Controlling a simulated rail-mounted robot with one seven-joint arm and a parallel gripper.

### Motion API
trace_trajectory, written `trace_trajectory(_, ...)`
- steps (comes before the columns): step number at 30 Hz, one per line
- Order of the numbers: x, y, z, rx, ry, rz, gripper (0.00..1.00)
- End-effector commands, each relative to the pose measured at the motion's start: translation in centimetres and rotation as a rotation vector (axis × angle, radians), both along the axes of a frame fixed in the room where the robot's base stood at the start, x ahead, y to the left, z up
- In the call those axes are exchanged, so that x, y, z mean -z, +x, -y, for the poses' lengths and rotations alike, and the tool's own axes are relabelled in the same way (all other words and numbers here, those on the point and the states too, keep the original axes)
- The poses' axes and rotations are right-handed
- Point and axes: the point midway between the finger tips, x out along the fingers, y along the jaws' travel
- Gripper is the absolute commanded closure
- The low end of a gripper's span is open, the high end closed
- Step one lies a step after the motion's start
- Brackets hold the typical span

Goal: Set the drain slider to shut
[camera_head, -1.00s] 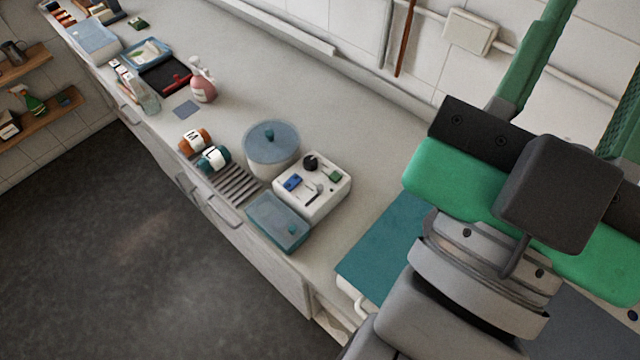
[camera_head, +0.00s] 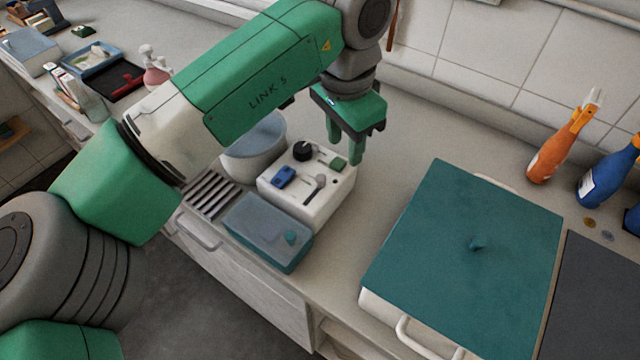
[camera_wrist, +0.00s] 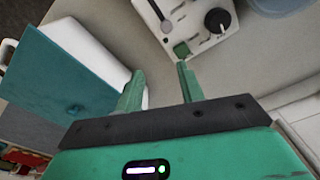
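The white control box (camera_head: 325,205) stands on the counter. On its top are a blue rocker switch (camera_head: 284,177), a black knob (camera_head: 302,150), a green button (camera_head: 338,163) and a slider with a grey knob (camera_head: 321,180) in a narrow slot. The slider knob sits at the slot end nearer the green button; no label is readable. My gripper (camera_head: 345,150) is open and empty, above and behind the box's back right corner. In the wrist view, my gripper (camera_wrist: 160,70) has its fingers apart, near the green button (camera_wrist: 181,50); the slider knob (camera_wrist: 166,26) lies beyond.
A pot with a bluish lid (camera_head: 255,140) stands left of the box, and a teal lidded container (camera_head: 268,232) in front. A drain rack (camera_head: 212,192) is at left. A large teal-lidded bin (camera_head: 470,215) stands right, with bare counter between. Bottles (camera_head: 560,145) stand at far right.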

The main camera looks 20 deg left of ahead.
Motion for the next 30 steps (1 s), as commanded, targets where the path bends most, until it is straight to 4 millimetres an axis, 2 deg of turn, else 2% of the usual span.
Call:
trace_trajectory(1, 0.5, -0.7, -1.9, -0.035, 0.013, -0.037, 0.62)
trace_trajectory(4, 0.4, -1.5, -3.5, -0.066, 0.019, -0.076, 0.62)
trace_trajectory(9, 0.9, -1.5, -3.5, -0.067, 0.018, -0.081, 0.62)
trace_trajectory(18, 6.4, -1.5, -3.4, -0.065, 0.017, -0.079, 0.62)
trace_trajectory(21, 7.5, -1.5, -3.4, -0.064, 0.017, -0.077, 0.62)
trace_trajectory(30, 8.2, -1.5, -3.3, -0.064, 0.016, -0.076, 0.62)
